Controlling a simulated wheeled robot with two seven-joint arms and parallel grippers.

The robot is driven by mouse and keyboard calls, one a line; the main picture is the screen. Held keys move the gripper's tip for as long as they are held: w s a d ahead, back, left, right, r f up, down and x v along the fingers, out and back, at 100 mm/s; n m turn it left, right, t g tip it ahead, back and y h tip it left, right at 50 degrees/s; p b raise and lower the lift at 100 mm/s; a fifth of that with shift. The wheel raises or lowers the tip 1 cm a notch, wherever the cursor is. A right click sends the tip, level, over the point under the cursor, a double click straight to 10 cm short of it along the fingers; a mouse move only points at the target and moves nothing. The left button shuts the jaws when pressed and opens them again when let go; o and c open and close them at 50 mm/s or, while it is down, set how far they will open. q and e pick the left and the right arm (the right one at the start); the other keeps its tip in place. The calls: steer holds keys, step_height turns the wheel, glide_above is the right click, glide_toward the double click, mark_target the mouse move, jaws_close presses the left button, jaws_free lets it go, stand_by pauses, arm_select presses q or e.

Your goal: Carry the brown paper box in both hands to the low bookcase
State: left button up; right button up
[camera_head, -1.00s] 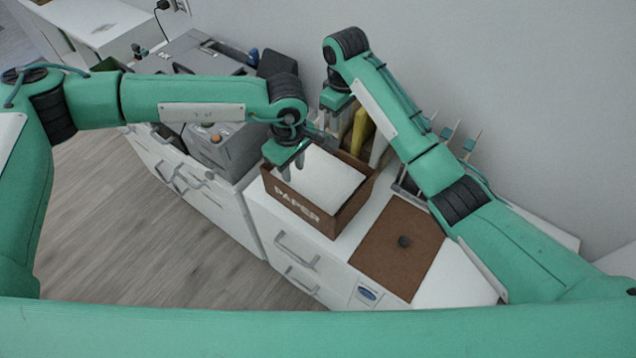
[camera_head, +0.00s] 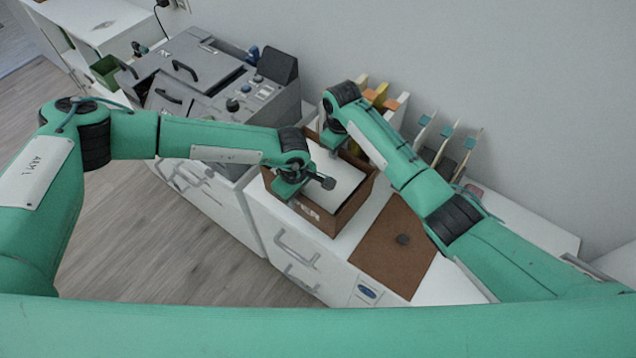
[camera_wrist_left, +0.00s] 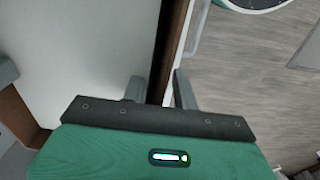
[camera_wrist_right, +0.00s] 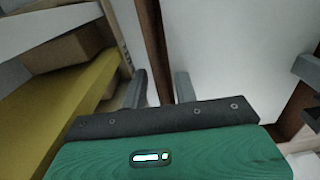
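The brown paper box (camera_head: 352,208) stands on the white cabinet top, filled with white paper (camera_head: 345,185). My left gripper (camera_head: 288,192) is down at its front left wall. In the left wrist view, the fingers (camera_wrist_left: 160,90) are apart, with the brown wall (camera_wrist_left: 170,50) running between them. My right gripper (camera_head: 333,140) is at the far wall, its fingertips hidden in the head view. In the right wrist view, its fingers (camera_wrist_right: 162,88) are apart on either side of the wall (camera_wrist_right: 152,35). I cannot identify the low bookcase for certain.
A grey printer (camera_head: 215,85) stands left of the box. A brown mat (camera_head: 395,250) with a dark knob lies to its right. Files (camera_head: 378,95) and a rack with upright dividers (camera_head: 440,145) stand behind, along the wall. Wooden floor (camera_head: 150,240) is open at the left front.

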arm_select(q)
jaws_close()
arm_select(e)
jaws_close()
stand_by(1.2)
arm_select(q)
steer(key=shift+w+r, duration=0.15)
arm_select(e)
steer(key=shift+w+r, duration=0.15)
